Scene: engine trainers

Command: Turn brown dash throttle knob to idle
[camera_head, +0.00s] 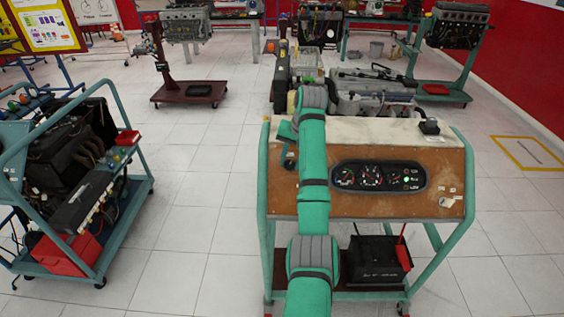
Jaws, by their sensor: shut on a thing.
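The brown dash (400,176) is the upright panel of a teal-framed engine trainer, with a black gauge cluster (378,176) in its middle. My teal arm rises in front of the dash and covers part of its left side. My gripper (289,163) shows as a small dark shape just left of the arm, at the upper left of the dash. It is shut on the throttle knob there. The knob itself is hidden behind the gripper, so its angle cannot be read. A green light glows at the right of the cluster.
A black box (376,260) stands on the trainer's lower shelf. A small black block (429,127) sits on the top ledge. Another teal-framed engine stand (127,208) is at the left, with clear tiled floor between. More engine stands are behind.

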